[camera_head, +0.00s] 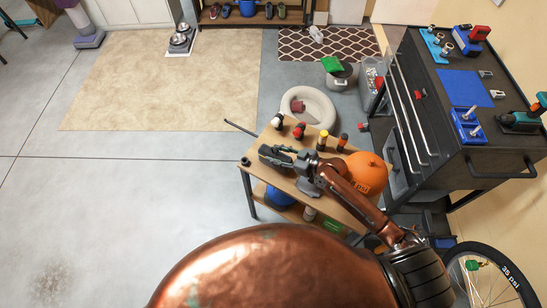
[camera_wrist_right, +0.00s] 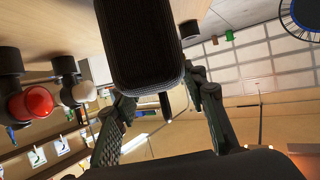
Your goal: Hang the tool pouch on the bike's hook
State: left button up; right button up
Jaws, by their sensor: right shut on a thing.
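The tool pouch (camera_wrist_right: 140,45) is a black, textured, rounded block in the right wrist view, between the fingers of my right gripper (camera_wrist_right: 162,108). The gripper is shut on it, and a short dark tab hangs from its lower edge. In the head view my right gripper (camera_head: 277,155) is over the wooden table (camera_head: 344,216); the pouch cannot be told apart from the dark fingers there. Part of a bike wheel (camera_head: 508,266) marked "35 psi" stands at the lower right. I cannot make out the bike's hook. My left gripper is not in view.
Small bottles and knobs (camera_head: 322,140) and an orange round object (camera_head: 367,174) stand on the table close to my right arm. A dark tool cart (camera_head: 447,165) stands at the right. A thin dark rod (camera_head: 240,127) juts out at the table's left.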

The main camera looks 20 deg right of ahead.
jog(key=shift+r+p, duration=0.45)
jog(key=shift+r, duration=0.25)
jog(key=shift+r+p, duration=3.55)
jog(key=shift+r, duration=0.9)
